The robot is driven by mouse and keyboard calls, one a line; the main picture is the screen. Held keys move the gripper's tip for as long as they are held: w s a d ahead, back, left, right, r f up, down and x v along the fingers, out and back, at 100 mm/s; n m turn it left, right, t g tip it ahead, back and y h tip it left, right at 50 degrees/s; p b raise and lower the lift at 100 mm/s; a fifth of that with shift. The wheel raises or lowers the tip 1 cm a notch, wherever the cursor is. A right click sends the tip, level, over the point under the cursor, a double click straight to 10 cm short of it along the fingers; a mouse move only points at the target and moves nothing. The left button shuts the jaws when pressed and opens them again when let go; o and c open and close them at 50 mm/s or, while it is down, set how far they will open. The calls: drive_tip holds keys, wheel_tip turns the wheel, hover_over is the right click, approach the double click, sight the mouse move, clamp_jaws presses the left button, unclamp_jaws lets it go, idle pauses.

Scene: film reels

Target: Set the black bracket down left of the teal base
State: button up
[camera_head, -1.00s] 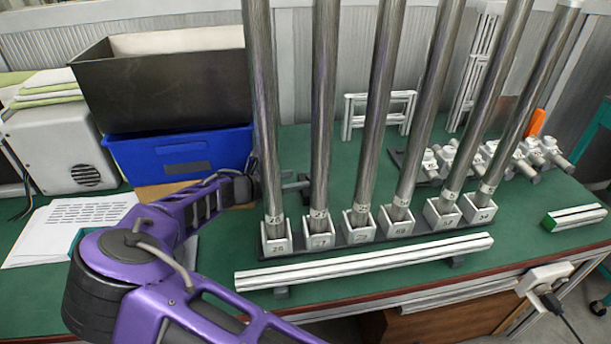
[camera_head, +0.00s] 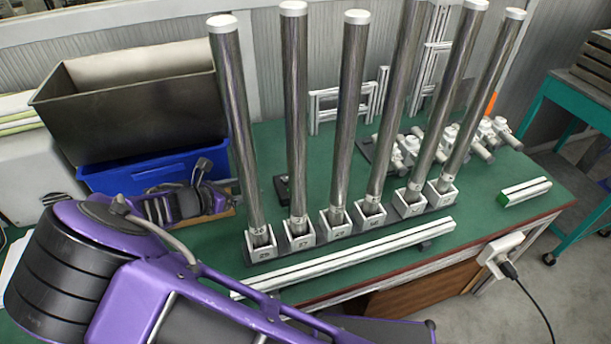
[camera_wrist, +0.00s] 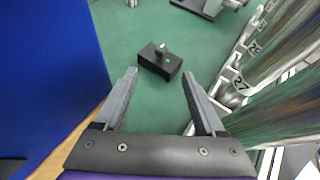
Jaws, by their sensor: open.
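The black bracket (camera_wrist: 160,62) is a small dark block with a raised knob, resting on the green table in the wrist view. In the head view a dark piece (camera_head: 282,188), which looks like it, shows between the two leftmost tubes. My gripper (camera_wrist: 159,73) is open, its two grey fingers apart. The bracket lies ahead of the fingertips, roughly centred between them, with no clear contact. In the head view my gripper is partly hidden beside the blue bin. I cannot make out the teal base in either current view.
Tall steel tubes (camera_head: 297,120) stand in white numbered sockets close to the right of my gripper. The blue bin (camera_head: 120,178), under a dark metal box (camera_head: 140,110), is at the left. A white rail (camera_head: 350,258) lies in front. Green table is clear around the bracket.

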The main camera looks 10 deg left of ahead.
approach(285, 178)
drive_tip(key=x, duration=0.5)
drive_tip(key=shift+w, duration=0.1)
drive_tip(key=x, duration=0.5)
drive_tip(key=shift+d+f, duration=0.1)
drive_tip(key=shift+f, duration=0.05)
clamp_jaws()
